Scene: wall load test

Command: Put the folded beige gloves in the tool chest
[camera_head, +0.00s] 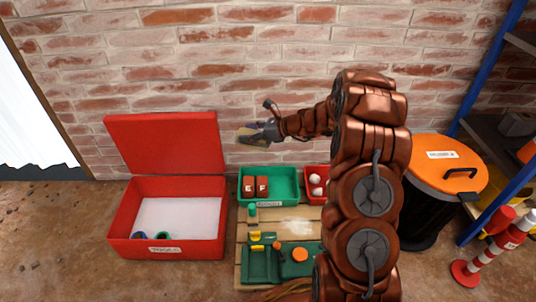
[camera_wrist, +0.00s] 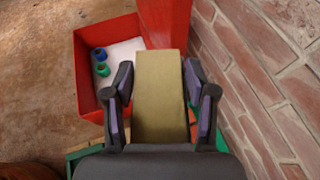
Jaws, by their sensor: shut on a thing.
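My gripper (camera_head: 264,132) is shut on the folded beige gloves (camera_wrist: 160,95), which look like a flat tan block between the two fingers in the wrist view. In the head view the gloves (camera_head: 247,136) are partly hidden by the gripper and are held in the air in front of the brick wall, above the green bin and right of the tool chest. The red tool chest (camera_head: 121,225) stands open on the left, with its lid raised at the back. Inside it, a blue roll (camera_head: 139,235) and a green roll (camera_head: 162,236) lie on the pale floor near the front.
A green bin (camera_head: 284,173) with red boxes and a red bin (camera_head: 310,201) stand on a wooden pallet (camera_head: 290,220). An orange-lidded black bin (camera_head: 432,170) is at the right. Most of the chest's floor is clear.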

